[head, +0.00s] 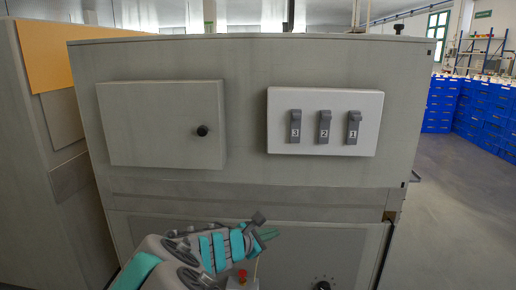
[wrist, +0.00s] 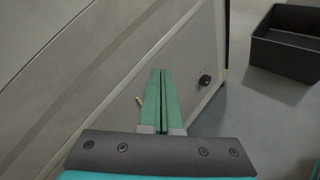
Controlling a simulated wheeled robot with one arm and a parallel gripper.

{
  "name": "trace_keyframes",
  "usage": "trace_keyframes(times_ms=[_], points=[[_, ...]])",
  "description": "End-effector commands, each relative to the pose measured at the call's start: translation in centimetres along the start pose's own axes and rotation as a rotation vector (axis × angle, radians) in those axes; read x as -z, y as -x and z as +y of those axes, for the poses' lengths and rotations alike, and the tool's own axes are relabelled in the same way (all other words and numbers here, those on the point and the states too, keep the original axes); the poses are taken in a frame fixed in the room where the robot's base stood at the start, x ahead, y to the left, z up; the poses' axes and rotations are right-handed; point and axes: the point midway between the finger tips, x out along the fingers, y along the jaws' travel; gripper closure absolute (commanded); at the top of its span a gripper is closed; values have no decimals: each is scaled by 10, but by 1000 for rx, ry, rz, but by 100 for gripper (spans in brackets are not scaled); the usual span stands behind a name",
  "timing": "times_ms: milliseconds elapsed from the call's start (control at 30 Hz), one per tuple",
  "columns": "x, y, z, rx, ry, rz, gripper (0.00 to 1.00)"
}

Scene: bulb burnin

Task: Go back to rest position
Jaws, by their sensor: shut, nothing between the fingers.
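My gripper (head: 268,234) is low in the middle of the head view, in front of the lower part of a grey cabinet (head: 250,60). In the wrist view its two green fingers (wrist: 161,75) lie together, shut and empty. The cabinet carries a panel with three grey switches marked 3 (head: 295,126), 2 (head: 324,127) and 1 (head: 353,127). To their left is a closed cover (head: 155,125) with a black knob (head: 202,131). A black dial (head: 323,286) shows at the bottom edge, partly cut off.
A small box with a red button (head: 242,274) is beside my arm, partly hidden. A dark open bin (wrist: 285,55) stands on the floor at right in the wrist view. Blue crates (head: 485,115) are stacked at the right. The floor (head: 450,200) right of the cabinet is clear.

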Motion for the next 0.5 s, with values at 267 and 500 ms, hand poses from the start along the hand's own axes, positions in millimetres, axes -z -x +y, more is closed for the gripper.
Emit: trace_keyframes(times_ms=[267, 500], points=[[-116, -13, -146, 420, -547, -56, 100], [-135, 34, -265, 789, -985, -66, 100]])
